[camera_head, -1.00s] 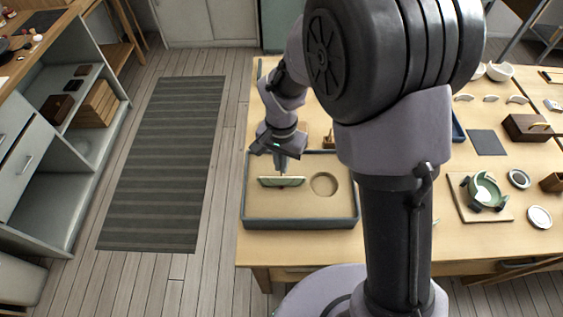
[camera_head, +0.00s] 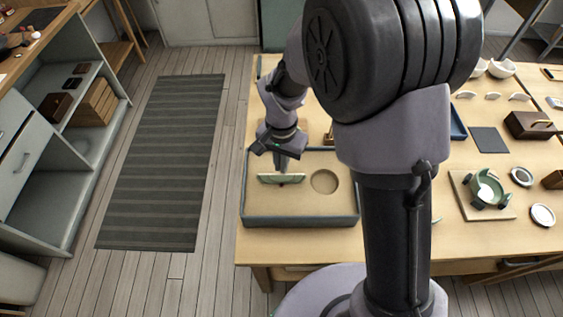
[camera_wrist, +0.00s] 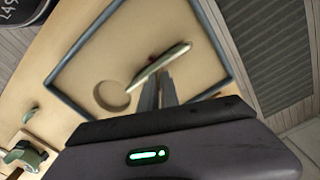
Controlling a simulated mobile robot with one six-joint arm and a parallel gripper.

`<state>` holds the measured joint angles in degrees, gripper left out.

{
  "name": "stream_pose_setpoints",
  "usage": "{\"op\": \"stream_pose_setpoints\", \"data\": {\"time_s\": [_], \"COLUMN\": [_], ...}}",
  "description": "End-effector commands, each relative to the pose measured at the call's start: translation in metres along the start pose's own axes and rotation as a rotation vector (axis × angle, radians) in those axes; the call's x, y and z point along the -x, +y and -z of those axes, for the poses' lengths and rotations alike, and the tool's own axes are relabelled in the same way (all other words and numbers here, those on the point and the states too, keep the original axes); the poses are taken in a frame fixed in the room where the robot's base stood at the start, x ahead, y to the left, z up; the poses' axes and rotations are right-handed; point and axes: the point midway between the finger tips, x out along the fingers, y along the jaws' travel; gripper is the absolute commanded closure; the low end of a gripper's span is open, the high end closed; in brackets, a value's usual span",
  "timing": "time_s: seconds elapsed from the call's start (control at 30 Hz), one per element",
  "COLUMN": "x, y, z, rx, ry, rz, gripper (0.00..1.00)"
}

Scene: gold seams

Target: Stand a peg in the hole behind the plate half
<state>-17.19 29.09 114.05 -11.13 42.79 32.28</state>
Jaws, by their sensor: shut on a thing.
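The pale green plate half (camera_head: 268,179) stands on edge in the sand-coloured tray (camera_head: 300,222), left of a round recess (camera_head: 323,181). In the wrist view the plate half (camera_wrist: 178,52) is a thin slanting strip. My gripper (camera_head: 282,166) points down at the middle of the plate half, with its tips close to it. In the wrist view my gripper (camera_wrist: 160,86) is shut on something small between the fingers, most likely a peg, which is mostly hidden. A small red bit (camera_wrist: 152,59) shows beside the plate half. The hole is hidden from view.
The tray's raised dark rim surrounds the work. To the right on the table are a green bowl piece on a board (camera_head: 484,190), white discs (camera_head: 542,214), a dark mat (camera_head: 490,140) and a brown box (camera_head: 530,125). The tray's front right is clear.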

Motion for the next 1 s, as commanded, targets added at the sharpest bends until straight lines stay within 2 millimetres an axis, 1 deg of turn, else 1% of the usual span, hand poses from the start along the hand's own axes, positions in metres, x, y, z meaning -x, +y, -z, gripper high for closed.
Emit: {"op": "stream_pose_setpoints", "data": {"time_s": [0.27,0.63,0.7,0.77,0.8,0.97,1.0], "x": [-0.0037,-0.0031,-0.0032,-0.0032,-0.0032,-0.0033,-0.0033], "y": [0.0000,0.0001,0.0001,0.0001,0.0002,0.0002,0.0002], "z": [0.0000,-0.0001,-0.0002,-0.0002,-0.0002,-0.0002,-0.0002], "rx": [0.000,0.000,0.000,0.000,0.000,0.000,0.000], "ry": [0.000,0.000,-0.001,-0.001,-0.001,-0.001,-0.001], "rz": [0.000,0.000,0.000,-0.001,-0.001,-0.001,-0.001], "gripper": [1.00,1.00,0.85,0.73,0.69,0.69,0.64]}}
